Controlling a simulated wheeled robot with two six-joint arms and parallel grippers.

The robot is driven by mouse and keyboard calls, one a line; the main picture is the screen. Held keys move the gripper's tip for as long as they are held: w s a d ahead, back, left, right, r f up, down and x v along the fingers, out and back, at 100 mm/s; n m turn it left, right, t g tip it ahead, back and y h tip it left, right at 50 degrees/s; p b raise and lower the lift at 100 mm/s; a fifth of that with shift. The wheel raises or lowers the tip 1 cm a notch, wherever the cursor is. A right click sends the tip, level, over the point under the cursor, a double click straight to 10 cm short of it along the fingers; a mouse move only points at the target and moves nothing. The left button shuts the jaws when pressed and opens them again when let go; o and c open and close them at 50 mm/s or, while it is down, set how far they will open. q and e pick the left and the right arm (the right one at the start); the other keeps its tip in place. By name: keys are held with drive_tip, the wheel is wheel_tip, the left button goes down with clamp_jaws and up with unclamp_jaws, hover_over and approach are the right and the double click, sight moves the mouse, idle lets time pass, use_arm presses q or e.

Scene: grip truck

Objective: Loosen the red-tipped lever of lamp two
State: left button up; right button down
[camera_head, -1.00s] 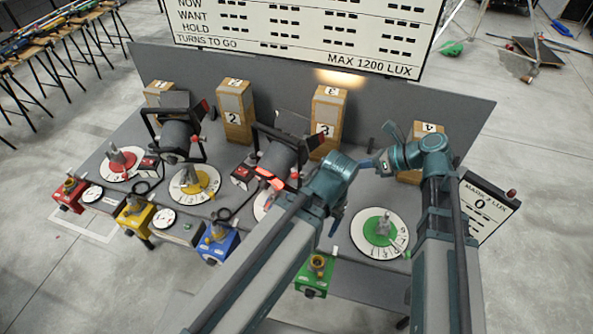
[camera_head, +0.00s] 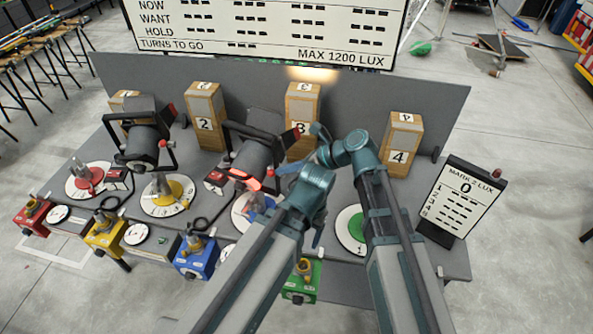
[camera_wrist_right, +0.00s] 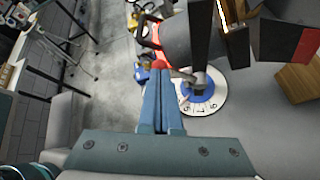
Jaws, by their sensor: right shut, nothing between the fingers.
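Lamp two (camera_head: 258,152) is the dark lamp over the blue dial (camera_head: 243,213). It also shows in the right wrist view (camera_wrist_right: 190,38), close beyond my fingers. My right gripper (camera_head: 286,168) reaches in from the right, just right of the lever, partly hidden by my left arm. Its fingers (camera_wrist_right: 160,66) are shut and empty; contact with the lever cannot be told. My left arm crosses in front; its fingers are mostly hidden.
Lamp one (camera_head: 140,135) stands further left. Numbered wooden blocks, such as block three (camera_head: 300,105) and block four (camera_head: 403,140), stand behind. A green dial (camera_head: 350,228) lies to the right. Coloured boxes line the table's front edge.

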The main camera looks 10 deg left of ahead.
drive_tip(key=shift+a+f, duration=0.15)
drive_tip(key=shift+a, duration=0.15)
drive_tip(key=shift+s+f, duration=0.1)
drive_tip(key=shift+s, duration=0.05)
